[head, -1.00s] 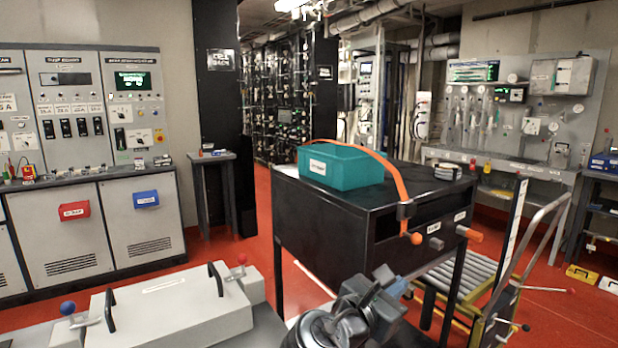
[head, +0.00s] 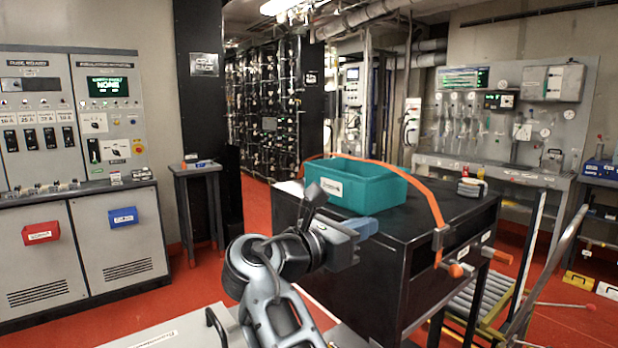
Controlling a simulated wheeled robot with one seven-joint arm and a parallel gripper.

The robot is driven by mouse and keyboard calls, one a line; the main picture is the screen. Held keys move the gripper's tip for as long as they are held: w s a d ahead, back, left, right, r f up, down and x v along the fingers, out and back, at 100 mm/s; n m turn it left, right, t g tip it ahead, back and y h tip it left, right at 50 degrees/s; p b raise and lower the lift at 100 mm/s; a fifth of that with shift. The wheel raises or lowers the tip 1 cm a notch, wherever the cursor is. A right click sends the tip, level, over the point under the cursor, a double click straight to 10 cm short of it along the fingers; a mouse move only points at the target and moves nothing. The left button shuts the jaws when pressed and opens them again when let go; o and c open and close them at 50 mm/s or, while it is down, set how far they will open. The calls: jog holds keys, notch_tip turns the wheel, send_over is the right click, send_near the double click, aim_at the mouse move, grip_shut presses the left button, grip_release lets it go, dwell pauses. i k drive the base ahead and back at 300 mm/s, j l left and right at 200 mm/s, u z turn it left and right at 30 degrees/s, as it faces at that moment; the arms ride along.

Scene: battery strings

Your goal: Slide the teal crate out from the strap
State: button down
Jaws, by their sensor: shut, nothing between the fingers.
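The teal crate (head: 352,188) sits upright on top of the black cabinet (head: 400,250), near its far left part, with a white label on its front. The orange strap (head: 428,187) arches over the crate and comes down the cabinet's front edge to a grey and orange clamp (head: 447,255). Whether the strap touches the crate is unclear. My gripper (head: 366,228) is shut and empty, in front of the crate and lower than it in the picture, by the cabinet's left edge. It looks apart from the crate.
A dark roll (head: 471,187) lies on the cabinet's right back corner. A yellow-framed roller cart (head: 480,310) stands at the right. A small side table (head: 197,170) stands at the left. Red floor is open between that table and the cabinet.

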aim_at(363, 188)
jog(key=i+j, duration=0.75)
